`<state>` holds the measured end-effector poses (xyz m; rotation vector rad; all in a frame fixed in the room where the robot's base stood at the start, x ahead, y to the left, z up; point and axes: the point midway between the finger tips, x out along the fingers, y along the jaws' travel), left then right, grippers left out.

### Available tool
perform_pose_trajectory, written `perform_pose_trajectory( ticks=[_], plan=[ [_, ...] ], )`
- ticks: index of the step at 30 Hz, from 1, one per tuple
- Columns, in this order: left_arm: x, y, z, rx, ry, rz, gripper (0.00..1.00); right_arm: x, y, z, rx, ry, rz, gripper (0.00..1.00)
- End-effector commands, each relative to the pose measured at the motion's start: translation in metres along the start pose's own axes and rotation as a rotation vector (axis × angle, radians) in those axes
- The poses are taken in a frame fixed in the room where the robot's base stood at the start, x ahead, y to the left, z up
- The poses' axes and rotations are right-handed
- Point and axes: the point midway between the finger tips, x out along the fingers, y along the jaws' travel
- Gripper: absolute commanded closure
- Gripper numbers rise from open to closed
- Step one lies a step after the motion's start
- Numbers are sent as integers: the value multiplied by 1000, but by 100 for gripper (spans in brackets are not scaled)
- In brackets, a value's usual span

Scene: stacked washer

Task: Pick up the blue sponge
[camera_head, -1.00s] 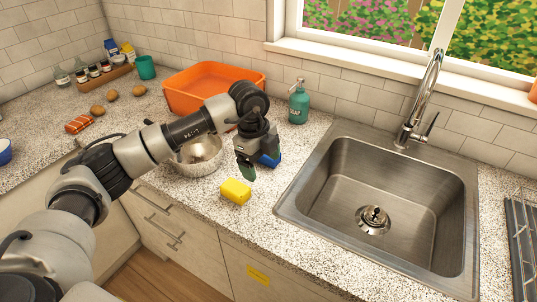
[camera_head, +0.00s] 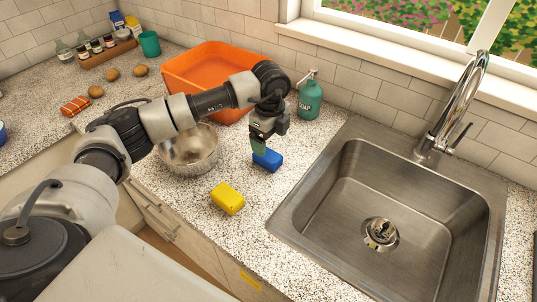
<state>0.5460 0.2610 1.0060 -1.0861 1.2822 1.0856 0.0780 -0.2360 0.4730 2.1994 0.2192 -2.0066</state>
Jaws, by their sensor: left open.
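The blue sponge (camera_head: 267,160) lies on the speckled counter (camera_head: 235,235), left of the sink. My left gripper (camera_head: 260,147) points down right at the sponge and is open. Its fingers cover part of the sponge's upper left side. I cannot tell whether they touch it. My right gripper is not in view.
A yellow sponge (camera_head: 227,198) lies nearer the counter's front edge. A metal bowl (camera_head: 189,150) stands left of my gripper. An orange tub (camera_head: 200,68) and a green soap bottle (camera_head: 310,99) stand behind. The sink (camera_head: 345,200) opens to the right.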

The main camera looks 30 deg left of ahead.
Motion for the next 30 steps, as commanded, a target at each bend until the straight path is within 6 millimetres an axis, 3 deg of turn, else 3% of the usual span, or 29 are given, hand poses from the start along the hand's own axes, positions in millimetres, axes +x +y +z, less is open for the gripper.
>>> perform_pose_trajectory(
  ticks=[5,15,24,30],
  plan=[
    [13,1,0,2,0,1,17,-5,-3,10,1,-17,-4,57],
    [57,8,2,1,0,1,17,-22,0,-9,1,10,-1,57],
    [63,7,2,2,0,-1,17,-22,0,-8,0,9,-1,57],
    [63,7,2,2,0,-1,48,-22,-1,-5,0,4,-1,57]
  ],
)
